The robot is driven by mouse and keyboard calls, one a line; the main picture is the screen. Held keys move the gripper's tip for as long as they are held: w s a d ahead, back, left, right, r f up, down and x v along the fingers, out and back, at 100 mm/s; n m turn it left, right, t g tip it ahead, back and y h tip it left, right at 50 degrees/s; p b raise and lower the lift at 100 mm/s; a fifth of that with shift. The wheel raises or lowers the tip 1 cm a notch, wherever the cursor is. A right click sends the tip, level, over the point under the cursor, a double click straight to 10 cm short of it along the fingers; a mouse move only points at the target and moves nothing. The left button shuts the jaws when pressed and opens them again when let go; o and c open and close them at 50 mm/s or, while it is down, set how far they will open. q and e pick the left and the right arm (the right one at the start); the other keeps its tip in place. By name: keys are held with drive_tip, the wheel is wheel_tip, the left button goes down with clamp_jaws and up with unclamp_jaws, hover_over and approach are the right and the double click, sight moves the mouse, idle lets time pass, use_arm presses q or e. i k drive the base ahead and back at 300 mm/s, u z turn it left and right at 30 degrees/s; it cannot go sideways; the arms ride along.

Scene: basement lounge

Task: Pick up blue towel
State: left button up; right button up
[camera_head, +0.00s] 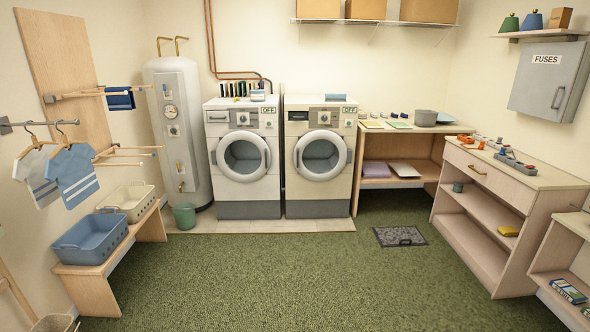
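A dark blue cloth (120,100), which looks like the blue towel, hangs folded over a wooden drying bar on the left wall, beside the water heater. A small light blue flat item (335,97) lies on top of the right washing machine; I cannot tell whether it is cloth. Neither of my grippers is in view.
Two shirts (72,176) hang at the left, above a bench with a blue basket (92,238) and a cream basket (129,200). A green bin (184,216) stands by the water heater (180,125). Shelves line the right. The green carpet (290,285) is mostly clear.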

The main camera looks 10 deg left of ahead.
sight(119, 102)
drive_tip(key=z, duration=0.05)
drive_tip(key=i, duration=2.4)
drive_tip(key=u, duration=0.6)
drive_tip(key=i, duration=2.35)
drive_tip(key=u, duration=1.15)
drive_tip(key=i, duration=1.25)
drive_tip(key=u, duration=0.4)
